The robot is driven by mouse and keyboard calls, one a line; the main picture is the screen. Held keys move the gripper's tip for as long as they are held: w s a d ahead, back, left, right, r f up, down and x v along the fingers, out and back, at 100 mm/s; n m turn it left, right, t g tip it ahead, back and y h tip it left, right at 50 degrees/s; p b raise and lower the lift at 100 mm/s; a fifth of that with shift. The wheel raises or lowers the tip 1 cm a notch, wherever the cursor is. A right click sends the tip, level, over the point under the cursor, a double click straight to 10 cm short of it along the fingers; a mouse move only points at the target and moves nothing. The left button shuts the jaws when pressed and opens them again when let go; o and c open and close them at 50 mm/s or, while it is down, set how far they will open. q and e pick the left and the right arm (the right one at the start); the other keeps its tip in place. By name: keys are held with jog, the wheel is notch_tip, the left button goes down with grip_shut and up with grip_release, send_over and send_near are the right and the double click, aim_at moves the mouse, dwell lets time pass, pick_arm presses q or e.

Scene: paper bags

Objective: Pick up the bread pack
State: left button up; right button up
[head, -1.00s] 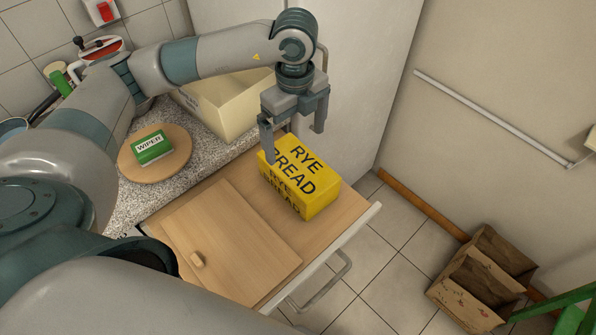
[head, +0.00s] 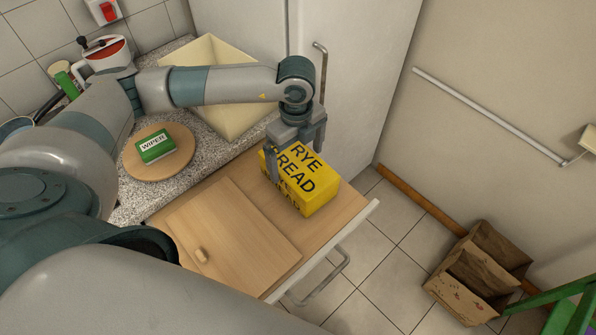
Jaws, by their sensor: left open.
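The bread pack (head: 312,183) is a yellow box marked RYE BREAD in black. It sits on the far part of the pulled-out wooden drawer or board in the head view. My left gripper (head: 296,162) points down over the pack's back end. It is open, with one finger at the pack's left side and the other near its far side. The fingers overlap the pack in the picture, and I cannot tell whether they touch it. My right gripper is not in view.
A wooden lid (head: 235,238) with a small knob lies beside the pack. A green WIPER box (head: 155,147) rests on a round board (head: 135,170) on the counter. A cream bin (head: 228,122) stands behind my left arm.

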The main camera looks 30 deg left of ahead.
pick_arm(q)
jog(key=shift+s+d+f+p, duration=0.15)
jog(key=shift+f+p, duration=0.1)
jog(key=shift+p, duration=0.05)
jog(key=f, duration=0.1)
jog(key=f+p, duration=0.1)
jog(key=f, duration=0.1)
jog(key=shift+s+d+p, duration=0.25)
jog(key=shift+p, duration=0.15)
jog(key=shift+f, duration=0.65)
jog(key=shift+w, duration=0.1)
jog(key=c, duration=1.3)
